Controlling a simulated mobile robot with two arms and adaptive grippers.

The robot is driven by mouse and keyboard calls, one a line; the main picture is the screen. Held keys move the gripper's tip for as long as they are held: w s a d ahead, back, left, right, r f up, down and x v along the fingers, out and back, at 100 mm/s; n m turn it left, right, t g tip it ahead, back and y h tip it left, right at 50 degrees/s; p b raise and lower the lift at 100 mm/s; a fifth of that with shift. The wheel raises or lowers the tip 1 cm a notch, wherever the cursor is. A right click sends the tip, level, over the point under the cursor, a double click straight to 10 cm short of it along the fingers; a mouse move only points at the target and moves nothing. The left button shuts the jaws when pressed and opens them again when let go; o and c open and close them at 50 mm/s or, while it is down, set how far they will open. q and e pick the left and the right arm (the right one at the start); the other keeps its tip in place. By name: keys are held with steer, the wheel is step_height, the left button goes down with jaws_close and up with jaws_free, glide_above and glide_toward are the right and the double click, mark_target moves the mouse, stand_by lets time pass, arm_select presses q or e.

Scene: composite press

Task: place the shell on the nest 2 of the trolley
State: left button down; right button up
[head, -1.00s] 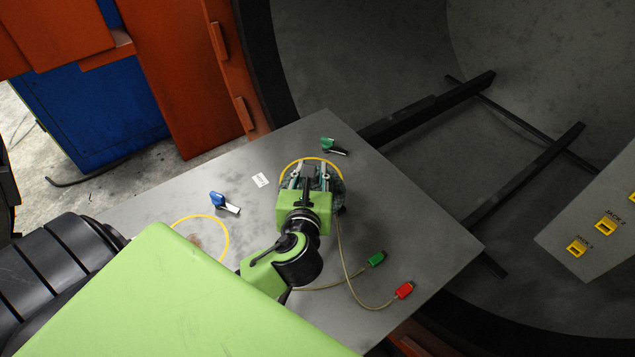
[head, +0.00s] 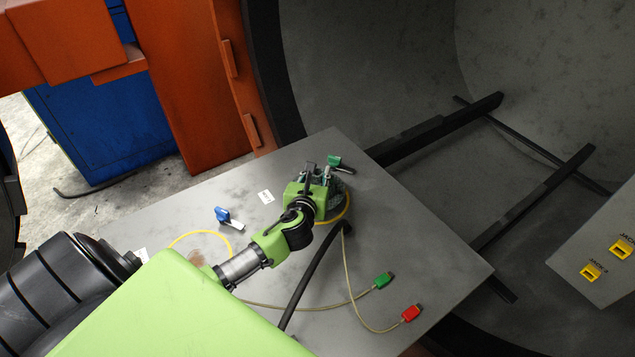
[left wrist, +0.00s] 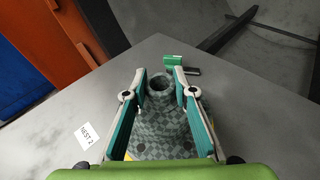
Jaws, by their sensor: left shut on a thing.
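The shell is a grey-green checkered body with a round open neck; it shows in the left wrist view (left wrist: 160,120) and partly in the head view (head: 335,188). My left gripper (head: 321,168) is shut on it, with one finger on each side of the neck in the left wrist view (left wrist: 161,82). Nest 2 is marked by a yellow ring (head: 347,208) on the grey trolley top (head: 415,235); its white "NEST 2" label (left wrist: 87,133) lies to the left. The shell and gripper hide much of the ring. I cannot tell whether the shell touches the trolley.
A green clamp (head: 338,163) stands just beyond the shell, and a blue clamp (head: 224,215) near another yellow ring (head: 200,233). A black hose (head: 312,275) and cables with green (head: 383,280) and red (head: 410,313) plugs cross the front. A large grey cylindrical chamber (head: 370,70) stands behind.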

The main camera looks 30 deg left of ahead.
mark_target(317, 181)
arm_select(q)
steer(key=shift+w+a+f+b, duration=0.1)
steer(key=shift+w+f+b, duration=0.1)
steer(key=shift+f, duration=0.7)
steer(key=shift+w+f+b, duration=0.1)
steer(key=shift+f+b, duration=0.1)
steer(key=shift+f, duration=0.7)
steer(key=shift+f, duration=0.15)
steer(key=c, duration=1.7)
jaws_free()
steer(key=shift+s, duration=0.15)
steer(key=v, duration=1.2)
steer(key=shift+r+p, duration=0.2)
steer(key=shift+p, duration=0.1)
